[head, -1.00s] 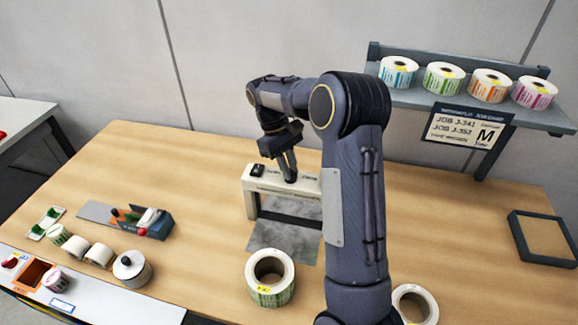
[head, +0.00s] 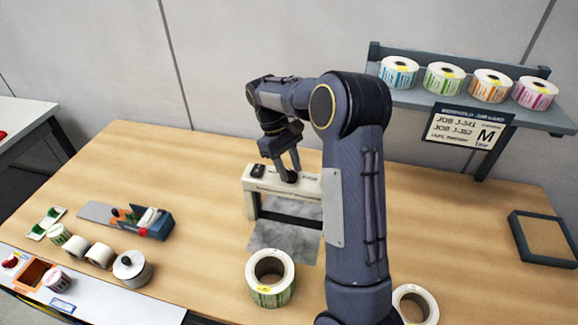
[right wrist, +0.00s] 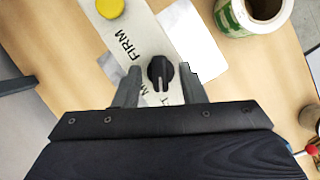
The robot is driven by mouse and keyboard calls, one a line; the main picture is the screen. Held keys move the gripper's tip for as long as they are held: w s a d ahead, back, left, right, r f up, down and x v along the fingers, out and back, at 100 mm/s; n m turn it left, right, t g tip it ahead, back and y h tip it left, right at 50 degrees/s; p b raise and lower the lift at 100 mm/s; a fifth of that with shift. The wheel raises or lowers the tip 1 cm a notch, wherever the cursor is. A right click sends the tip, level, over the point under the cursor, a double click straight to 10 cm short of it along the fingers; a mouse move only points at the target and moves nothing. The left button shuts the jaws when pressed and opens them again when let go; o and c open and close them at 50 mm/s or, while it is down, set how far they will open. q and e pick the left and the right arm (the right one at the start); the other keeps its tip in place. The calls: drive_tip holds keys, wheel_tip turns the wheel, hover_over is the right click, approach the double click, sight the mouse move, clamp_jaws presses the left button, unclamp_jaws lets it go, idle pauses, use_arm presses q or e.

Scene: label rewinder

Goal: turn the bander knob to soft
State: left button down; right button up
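The bander (head: 310,184) is a pale arch-shaped machine on the table in the head view. Its black knob (right wrist: 160,74) shows in the right wrist view, on the pale top bar (right wrist: 120,28) beside the printed word FIRM. Other lettering near the knob is partly hidden, and I cannot tell which mark the knob points at. My right gripper (right wrist: 160,78) is open, with one finger on each side of the knob and small gaps showing. In the head view the right gripper (head: 291,172) is over the bander's top, its fingertips hiding the knob. My left gripper is not in view.
A yellow button (right wrist: 110,8) is on the same bar. A large label roll (head: 270,280) stands in front of the bander, another roll (head: 414,304) right of my arm. A shelf (head: 470,105) with several rolls is at the back right. A tray (head: 520,240) lies at right.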

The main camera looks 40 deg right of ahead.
drive_tip(key=b+v, duration=0.1)
drive_tip(key=v, duration=0.6)
drive_tip(key=shift+w+r, duration=0.2)
drive_tip(key=shift+r, duration=0.15)
